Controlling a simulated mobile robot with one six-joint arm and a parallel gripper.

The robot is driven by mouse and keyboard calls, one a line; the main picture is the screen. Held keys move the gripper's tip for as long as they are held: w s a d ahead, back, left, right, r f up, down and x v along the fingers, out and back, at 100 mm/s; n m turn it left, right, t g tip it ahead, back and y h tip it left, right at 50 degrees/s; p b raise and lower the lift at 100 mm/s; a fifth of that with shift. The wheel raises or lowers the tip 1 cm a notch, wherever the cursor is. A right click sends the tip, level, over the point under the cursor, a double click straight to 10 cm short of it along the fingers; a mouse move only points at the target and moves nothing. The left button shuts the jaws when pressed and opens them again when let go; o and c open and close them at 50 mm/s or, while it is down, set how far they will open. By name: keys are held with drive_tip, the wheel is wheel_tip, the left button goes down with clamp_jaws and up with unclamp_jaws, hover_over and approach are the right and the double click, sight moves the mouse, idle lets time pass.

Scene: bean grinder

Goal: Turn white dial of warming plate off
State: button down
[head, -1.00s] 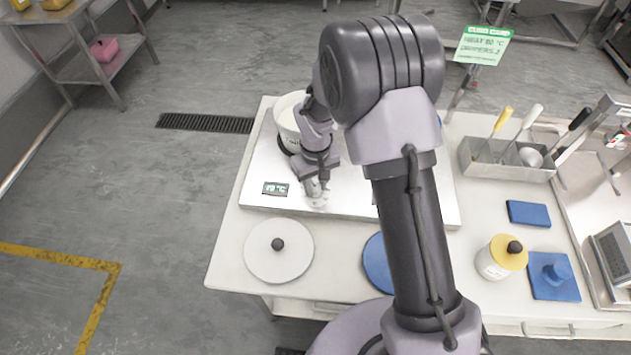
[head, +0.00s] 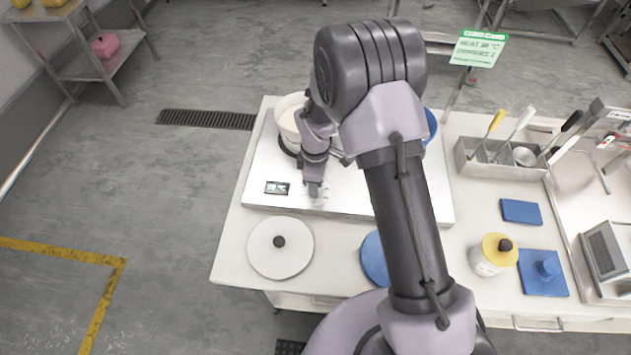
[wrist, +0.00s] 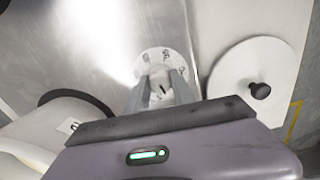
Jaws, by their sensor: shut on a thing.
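The warming plate (head: 352,190) is a pale metal slab on the white table, with a small dark display (head: 277,188) near its front left corner. The white dial (wrist: 160,84) shows in the wrist view, with a dark mark on its knob and a printed ring around it. My gripper (wrist: 161,96) is shut on the dial's knob, one finger on each side. In the head view my gripper (head: 316,192) points down at the plate's front edge, right of the display, and mostly hides the dial. The display's digits are too small to read.
A white pot (head: 289,122) stands on the plate behind my gripper. A white lid with a black knob (head: 265,248) lies on the table in front. A blue lid (head: 373,258) lies partly behind my arm. A utensil bin (head: 500,158) stands at right.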

drive_tip(key=shift+n+p, duration=0.45)
drive_tip(key=shift+n, duration=1.55)
drive_tip(key=c, duration=1.1)
unclamp_jaws()
wheel_tip(320, 180, up, 18)
drive_tip(key=p, duration=0.4)
drive_tip(key=shift+f, duration=0.25)
